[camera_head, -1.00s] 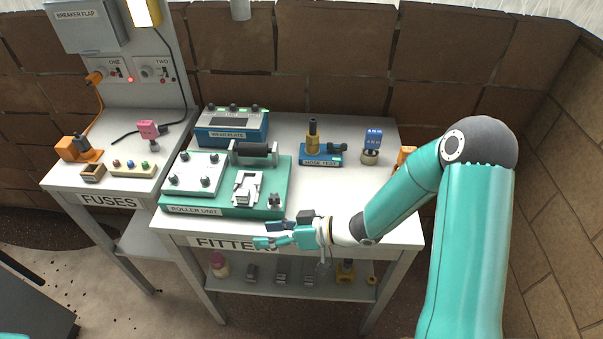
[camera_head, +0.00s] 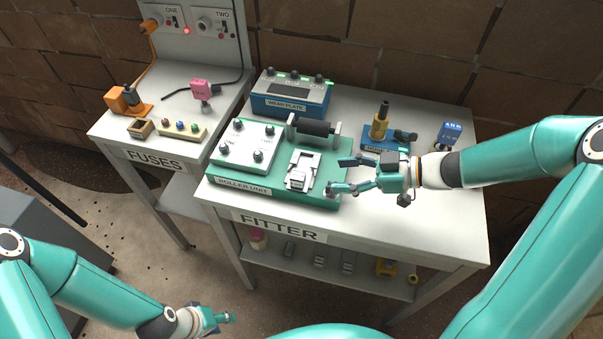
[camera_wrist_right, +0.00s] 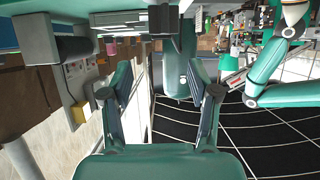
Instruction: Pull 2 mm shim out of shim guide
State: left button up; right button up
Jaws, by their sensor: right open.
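In the head view, a pale grey block (camera_head: 302,168) on the green roller unit (camera_head: 330,203) looks like the shim guide. A lighter piece (camera_head: 297,183) at its front end may be the 2 mm shim; I cannot read any marking. My right gripper (camera_head: 340,176) is open and empty, just right of this block, its fingers pointing left towards it. No contact is visible. In the right wrist view its two fingers (camera_wrist_right: 160,68) stand wide apart with nothing between them. My left gripper (camera_head: 226,318) is low in front of the table, far from the block; its finger gap is unclear.
A dark roller (camera_head: 314,128) stands behind the block, and a white plate with knobs (camera_head: 243,146) is to its left. The wear plate box (camera_head: 290,93) and a brass fitting (camera_head: 380,122) are further back.

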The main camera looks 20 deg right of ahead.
aim_at(303, 177)
jog(key=x, duration=1.1)
jog(key=shift+a+f, duration=0.1)
jog(key=shift+a, duration=0.1)
grip_shut()
